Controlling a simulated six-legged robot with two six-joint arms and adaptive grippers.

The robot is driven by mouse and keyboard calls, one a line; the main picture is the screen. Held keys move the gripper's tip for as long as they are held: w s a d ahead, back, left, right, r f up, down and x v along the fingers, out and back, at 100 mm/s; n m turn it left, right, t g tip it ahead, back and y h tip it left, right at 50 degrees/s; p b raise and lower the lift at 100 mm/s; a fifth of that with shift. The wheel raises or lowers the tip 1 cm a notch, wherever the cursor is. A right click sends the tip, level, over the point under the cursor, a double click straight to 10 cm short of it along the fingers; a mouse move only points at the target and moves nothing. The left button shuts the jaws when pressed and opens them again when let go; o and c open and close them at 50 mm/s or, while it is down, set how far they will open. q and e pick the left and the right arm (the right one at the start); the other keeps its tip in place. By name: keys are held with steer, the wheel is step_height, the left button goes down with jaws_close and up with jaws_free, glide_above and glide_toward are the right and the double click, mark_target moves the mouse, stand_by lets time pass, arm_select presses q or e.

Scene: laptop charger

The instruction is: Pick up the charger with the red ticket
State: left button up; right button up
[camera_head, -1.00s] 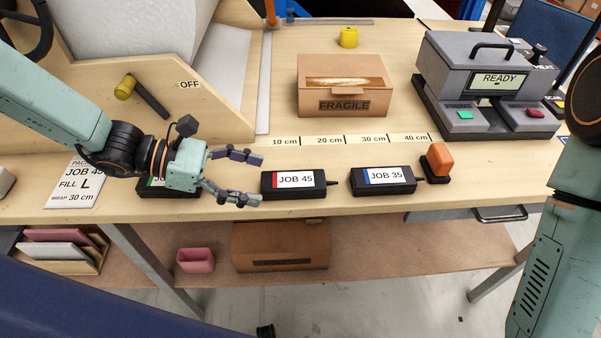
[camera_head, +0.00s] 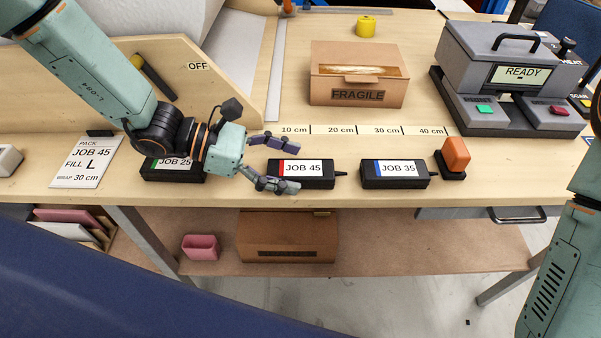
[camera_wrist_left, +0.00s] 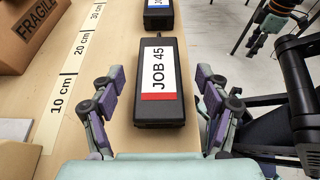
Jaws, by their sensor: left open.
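The charger with the red ticket (camera_head: 306,174) is a black block labelled JOB 45, lying flat on the bench. My left gripper (camera_head: 283,164) is open at its left end, and its fingers overlap that end in the head view. In the left wrist view the red-ticket charger (camera_wrist_left: 158,82) lies ahead, between the lines of my left gripper's (camera_wrist_left: 168,98) spread fingers; I see no grip on it. My right arm shows at the right edge of the head view, but its gripper is out of view.
The blue-ticket JOB 35 charger (camera_head: 395,174) lies to the right, beside an orange block on a black base (camera_head: 455,157). The green-ticket JOB 25 charger (camera_head: 173,171) is partly behind my left arm. A FRAGILE box (camera_head: 358,77) and a grey machine (camera_head: 509,75) stand farther back.

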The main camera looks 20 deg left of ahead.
mark_target(305, 168)
arm_select(q)
steer(key=shift+w+d+f, duration=0.15)
steer(key=shift+d+f, duration=0.05)
steer(key=shift+d, duration=0.2)
steer(key=shift+r+b+x, duration=0.2)
steer(key=shift+b+x, duration=0.15)
steer(key=shift+x, duration=1)
steer(key=shift+a, duration=0.15)
steer(key=shift+d, duration=0.2)
steer(key=c, duration=0.5)
steer(key=shift+a, duration=0.15)
steer(key=c, duration=1)
step_height(305, 168, up, 9)
steer(key=shift+p, duration=0.95)
steer(key=shift+r, duration=0.55)
